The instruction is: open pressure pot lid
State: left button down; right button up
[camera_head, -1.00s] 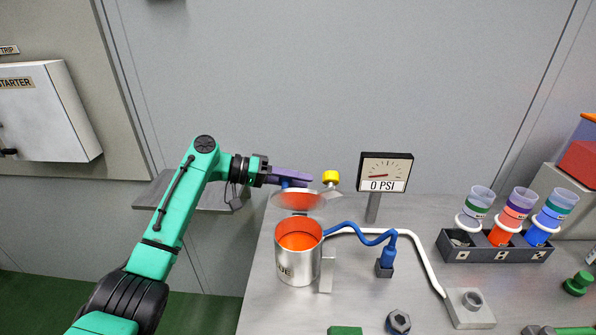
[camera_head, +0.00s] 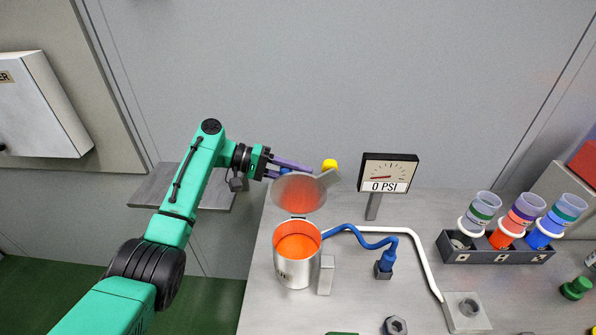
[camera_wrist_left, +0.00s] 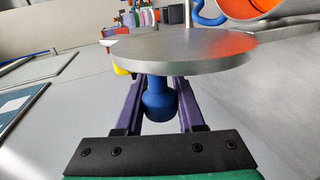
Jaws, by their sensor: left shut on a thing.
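The pressure pot (camera_head: 297,265) is a silvery cylinder with orange inside, standing at the left of the table. Its mouth is uncovered. The round metal lid (camera_head: 299,194) is tilted steeply up behind the pot, with its underside reflecting orange. My left gripper (camera_head: 290,170), with purple fingers, is behind the lid. In the left wrist view the fingers (camera_wrist_left: 160,100) are on both sides of a blue knob (camera_wrist_left: 160,102) below the lid disc (camera_wrist_left: 185,50), shut on it. A yellow part (camera_head: 329,165) shows beside the lid. My right gripper is not in view.
A pressure gauge (camera_head: 387,173) reading 0 PSI stands behind the pot. A blue hose (camera_head: 352,236) runs from the pot to a blue fitting (camera_head: 386,260). A dark rack (camera_head: 497,249) holds coloured cups at the right. A hex nut (camera_head: 396,326) lies in front.

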pick_arm(q)
jog(key=c, duration=0.5)
grip_release()
jog(key=shift+a, duration=0.1)
jog(key=shift+a, duration=0.35)
jog(key=b+v, duration=0.5)
jog(key=v, duration=0.8)
jog(key=shift+a+r, duration=0.25)
jog(key=shift+a, duration=0.05)
